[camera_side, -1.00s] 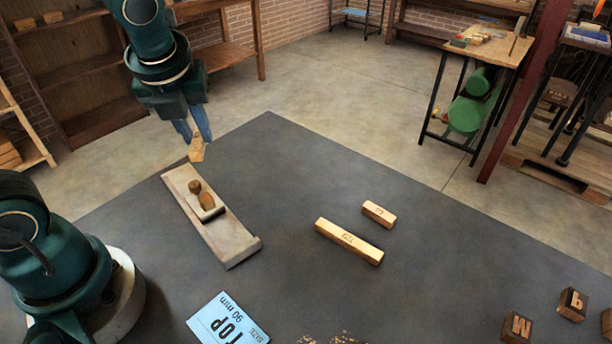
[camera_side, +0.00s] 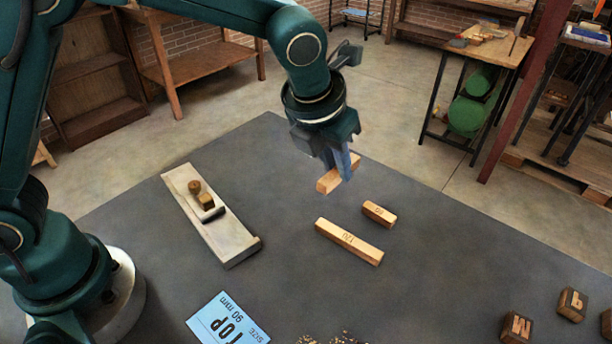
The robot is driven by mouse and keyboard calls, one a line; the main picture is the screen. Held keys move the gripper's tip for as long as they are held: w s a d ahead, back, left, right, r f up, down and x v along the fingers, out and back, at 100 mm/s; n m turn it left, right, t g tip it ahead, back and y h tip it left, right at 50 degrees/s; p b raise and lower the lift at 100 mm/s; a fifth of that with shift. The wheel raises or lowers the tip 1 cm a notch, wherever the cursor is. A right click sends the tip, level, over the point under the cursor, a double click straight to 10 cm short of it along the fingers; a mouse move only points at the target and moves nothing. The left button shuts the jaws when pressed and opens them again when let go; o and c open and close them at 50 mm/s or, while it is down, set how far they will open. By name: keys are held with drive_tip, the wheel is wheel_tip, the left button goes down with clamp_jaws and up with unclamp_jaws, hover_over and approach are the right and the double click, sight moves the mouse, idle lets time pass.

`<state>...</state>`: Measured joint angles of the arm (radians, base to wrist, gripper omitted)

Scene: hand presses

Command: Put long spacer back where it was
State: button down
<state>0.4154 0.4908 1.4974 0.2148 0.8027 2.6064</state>
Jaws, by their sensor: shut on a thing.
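My gripper (camera_side: 337,170) is shut on a plain wooden block (camera_side: 326,183) and holds it above the far part of the dark table, apart from the blocks below. No marking on the held block can be read. A long wooden block (camera_side: 349,242) that seems marked 120 lies on the table below it and slightly right. A shorter marked block (camera_side: 379,213) lies just beyond that one. I cannot tell from the frames which block is the long spacer.
A grey board (camera_side: 215,228) with a round knob (camera_side: 194,187) and a small wooden piece (camera_side: 206,201) lies to the left. Letter blocks (camera_side: 516,326) stand at the lower right. The dark table (camera_side: 430,285) has clear room between.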

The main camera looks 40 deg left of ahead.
drive_tip(key=d+f, duration=0.2)
drive_tip(key=d, duration=0.1)
drive_tip(key=d+f, duration=0.1)
drive_tip(key=d, duration=0.1)
drive_tip(key=shift+d, duration=0.1)
drive_tip(key=shift+d+f, duration=0.1)
drive_tip(key=shift+f, duration=2)
drive_tip(key=shift+s+f, duration=0.1)
drive_tip(key=shift+f, duration=0.15)
drive_tip(key=shift+f, duration=0.15)
drive_tip(key=c, duration=0.8)
unclamp_jaws()
